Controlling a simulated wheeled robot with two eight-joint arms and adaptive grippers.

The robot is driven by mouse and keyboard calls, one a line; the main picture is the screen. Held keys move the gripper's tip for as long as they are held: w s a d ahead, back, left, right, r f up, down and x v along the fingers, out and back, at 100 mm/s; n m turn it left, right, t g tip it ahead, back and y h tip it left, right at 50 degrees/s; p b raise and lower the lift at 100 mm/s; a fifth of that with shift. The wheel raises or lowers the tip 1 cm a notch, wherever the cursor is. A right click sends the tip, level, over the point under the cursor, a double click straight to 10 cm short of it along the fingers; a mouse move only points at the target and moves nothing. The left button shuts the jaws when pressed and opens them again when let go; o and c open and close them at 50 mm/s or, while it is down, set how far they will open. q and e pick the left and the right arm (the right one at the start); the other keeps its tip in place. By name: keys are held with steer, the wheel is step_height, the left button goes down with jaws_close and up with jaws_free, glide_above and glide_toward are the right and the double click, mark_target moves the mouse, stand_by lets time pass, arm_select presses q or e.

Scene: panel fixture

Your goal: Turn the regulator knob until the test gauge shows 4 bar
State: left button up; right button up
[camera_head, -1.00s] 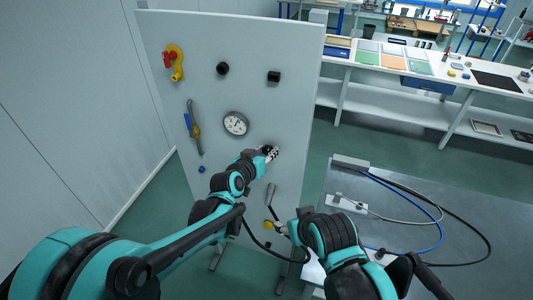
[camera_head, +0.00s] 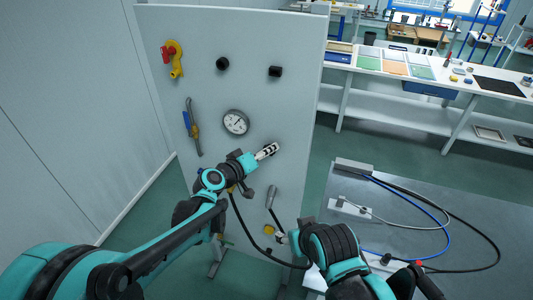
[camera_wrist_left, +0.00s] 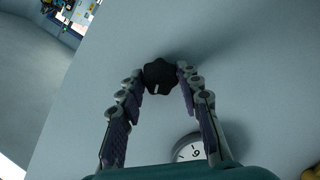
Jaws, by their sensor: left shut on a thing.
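The regulator knob (camera_wrist_left: 158,76) is black and lobed, with a white pointer mark, and sits on the grey panel. My left gripper (camera_wrist_left: 161,78) is shut on it, one fingertip on each side. In the head view my left gripper (camera_head: 268,150) reaches the panel right of and below the gauge and hides the knob. The test gauge (camera_head: 235,122) is round with a white face and dark needle; its value is too small to read. Part of the gauge (camera_wrist_left: 190,148) shows in the wrist view. My right gripper (camera_head: 282,237) is low by the panel, its fingers unclear.
The panel (camera_head: 300,60) also carries a red-and-yellow valve (camera_head: 174,60), two black knobs, a blue-handled lever (camera_head: 192,125) and a grey-handled lever (camera_head: 271,197). A grey table (camera_head: 480,220) with hoses stands right. A black hose hangs below my left arm.

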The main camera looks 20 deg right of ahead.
stand_by(0.3)
arm_select(q)
steer(key=o, duration=1.2)
steer(key=shift+c, duration=0.2)
steer(key=v, duration=1.2)
steer(key=shift+a, duration=0.15)
